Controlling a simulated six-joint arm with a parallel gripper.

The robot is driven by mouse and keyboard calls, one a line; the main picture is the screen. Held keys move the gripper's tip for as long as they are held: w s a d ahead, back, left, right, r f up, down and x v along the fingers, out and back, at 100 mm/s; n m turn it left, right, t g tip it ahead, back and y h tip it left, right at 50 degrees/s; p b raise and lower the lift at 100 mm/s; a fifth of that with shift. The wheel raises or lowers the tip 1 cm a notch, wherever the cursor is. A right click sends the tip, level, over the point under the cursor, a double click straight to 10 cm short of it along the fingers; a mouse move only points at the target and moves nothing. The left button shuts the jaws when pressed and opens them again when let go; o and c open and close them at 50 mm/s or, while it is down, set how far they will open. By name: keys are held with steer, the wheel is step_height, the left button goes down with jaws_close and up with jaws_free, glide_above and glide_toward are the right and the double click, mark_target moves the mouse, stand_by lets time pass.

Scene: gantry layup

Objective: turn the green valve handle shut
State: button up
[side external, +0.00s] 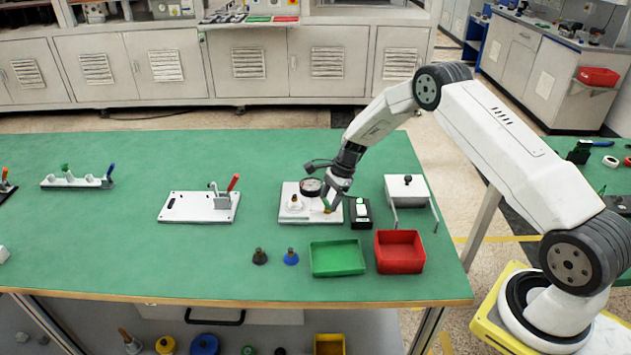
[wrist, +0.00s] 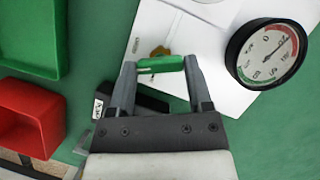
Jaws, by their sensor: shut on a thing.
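The green valve handle (wrist: 160,64) lies crosswise between the two fingers of my gripper (wrist: 160,68) in the wrist view. The fingers are shut on it, one at each end. A bit of the brass valve body (wrist: 159,51) shows just beyond the handle. The valve sits on a white base plate (side external: 289,216), which also carries a round dial gauge (side external: 311,187). The gauge face (wrist: 268,54) is clear in the wrist view, with a red and green scale. In the side view my gripper (side external: 331,198) comes down at the plate's right part and partly hides the valve.
A black box with a white switch (side external: 361,211) stands close right of the plate. A green tray (side external: 338,272) and a red tray (side external: 400,266) are in front. A white stand (side external: 406,187) is at right. A plate with a red-handled clamp (side external: 190,206) lies left.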

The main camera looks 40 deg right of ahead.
steer(key=n+g, duration=0.1)
steer(key=n, duration=0.2)
steer(key=n+g, duration=0.1)
steer(key=n, duration=0.2)
steer(key=shift+w, duration=0.2)
steer(key=n+g, duration=0.1)
steer(key=n, duration=0.2)
steer(key=n+g+h, duration=0.1)
steer(key=n, duration=0.2)
steer(key=shift+w, duration=0.15)
steer(key=o, duration=1.3)
steer(key=shift+v, duration=3.9)
steer(key=shift+w+a, duration=0.1)
steer(key=shift+a, duration=0.1)
